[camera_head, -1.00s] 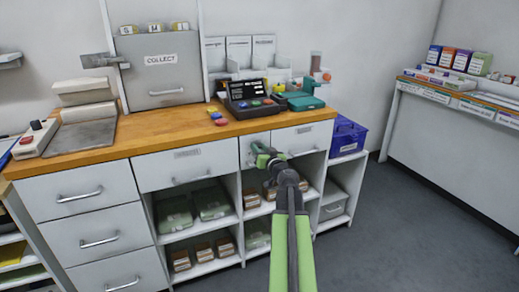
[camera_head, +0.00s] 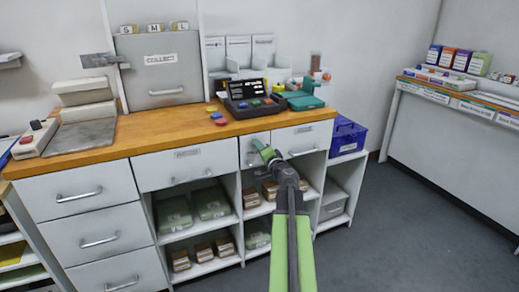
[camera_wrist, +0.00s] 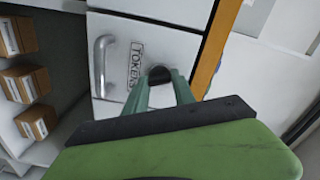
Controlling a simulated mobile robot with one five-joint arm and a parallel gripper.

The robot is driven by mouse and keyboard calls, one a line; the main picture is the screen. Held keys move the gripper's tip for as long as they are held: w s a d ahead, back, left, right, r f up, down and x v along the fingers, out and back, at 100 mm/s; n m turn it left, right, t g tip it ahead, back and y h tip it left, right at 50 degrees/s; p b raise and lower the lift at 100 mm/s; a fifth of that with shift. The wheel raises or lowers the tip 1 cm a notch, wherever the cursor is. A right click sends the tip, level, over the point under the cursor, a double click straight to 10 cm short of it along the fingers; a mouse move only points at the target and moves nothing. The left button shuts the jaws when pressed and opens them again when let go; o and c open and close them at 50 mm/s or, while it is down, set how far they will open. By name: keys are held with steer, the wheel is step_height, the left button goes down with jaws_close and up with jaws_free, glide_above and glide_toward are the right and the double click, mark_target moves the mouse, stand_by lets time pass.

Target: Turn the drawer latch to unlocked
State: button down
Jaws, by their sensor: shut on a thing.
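The drawer latch (camera_wrist: 158,74) is a dark round knob on a pale grey drawer front (camera_wrist: 121,30), beside a label reading TOKENS. My gripper (camera_wrist: 160,85) has its green fingers closed around the knob in the wrist view. They hide part of it, so I cannot tell which way the latch is turned. In the head view my gripper (camera_head: 262,150) reaches the narrow drawer under the counter, and the latch is hidden there. The drawer looks shut.
The drawer's metal handle (camera_wrist: 99,68) is close to my fingers. The wooden counter (camera_head: 150,138) lies just above. Open shelves with brown boxes (camera_head: 203,252) are below. A blue box (camera_head: 347,136) stands to the right.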

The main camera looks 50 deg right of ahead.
steer(key=m, duration=0.4)
steer(key=shift+m, duration=0.4)
stand_by(0.4)
steer(key=c, duration=1)
jaws_free()
steer(key=shift+c, duration=0.2)
steer(key=shift+f, duration=0.1)
